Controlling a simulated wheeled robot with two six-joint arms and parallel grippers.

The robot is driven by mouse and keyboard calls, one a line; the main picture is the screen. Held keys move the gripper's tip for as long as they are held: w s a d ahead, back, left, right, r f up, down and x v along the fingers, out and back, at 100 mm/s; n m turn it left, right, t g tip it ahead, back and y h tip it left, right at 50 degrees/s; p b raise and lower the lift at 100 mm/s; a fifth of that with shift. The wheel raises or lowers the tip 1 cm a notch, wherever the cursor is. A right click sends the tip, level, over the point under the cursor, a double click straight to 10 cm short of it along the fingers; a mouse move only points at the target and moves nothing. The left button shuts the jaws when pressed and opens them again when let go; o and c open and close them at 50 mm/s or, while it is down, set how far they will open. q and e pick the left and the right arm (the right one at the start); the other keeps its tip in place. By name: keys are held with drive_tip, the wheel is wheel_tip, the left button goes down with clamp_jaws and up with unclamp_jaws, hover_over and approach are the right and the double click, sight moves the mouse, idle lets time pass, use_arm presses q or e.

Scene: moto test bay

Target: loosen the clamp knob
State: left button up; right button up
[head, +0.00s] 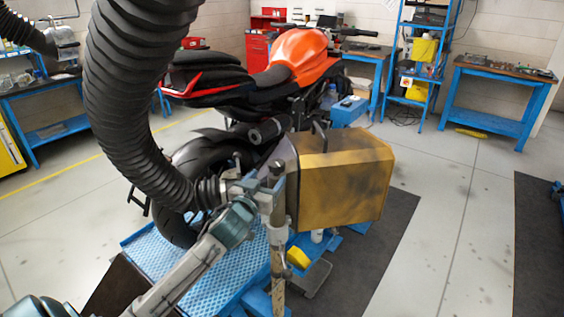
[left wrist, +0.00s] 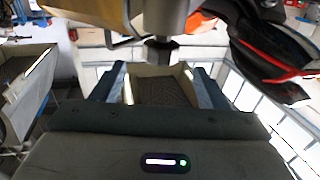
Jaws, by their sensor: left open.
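My left gripper (head: 258,188) is at the clamp on the upright stand (head: 278,248), beside the end of the black ribbed hose (head: 125,95). The knob is hard to make out there in the head view. In the left wrist view my left gripper (left wrist: 152,70) is open, its two blue-grey fingers apart. A small dark knob-like part (left wrist: 159,48) under a grey post (left wrist: 163,18) shows just beyond the fingertips, between their lines. I cannot tell whether the fingers touch it. My right gripper is in neither view.
An orange and black motorcycle (head: 300,55) stands on a blue lift platform (head: 215,270). A large scuffed yellow box (head: 345,185) is close right of the stand. The hose hangs over my left arm. Open floor (head: 450,210) lies at the right.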

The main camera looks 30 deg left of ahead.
sight(273, 169)
use_arm(q)
drive_tip(key=w+p, duration=0.1)
drive_tip(key=w, duration=0.2)
drive_tip(key=w+a+p, duration=0.1)
drive_tip(key=w, duration=0.2)
drive_tip(key=shift+w+a+r, duration=0.1)
drive_tip(key=shift+a, duration=0.05)
drive_tip(key=shift+w+a+p, duration=0.15)
drive_tip(key=shift+w+p, duration=0.25)
drive_tip(key=shift+w, duration=0.4)
drive_tip(key=c, duration=1)
drive_tip(key=shift+o, duration=0.2)
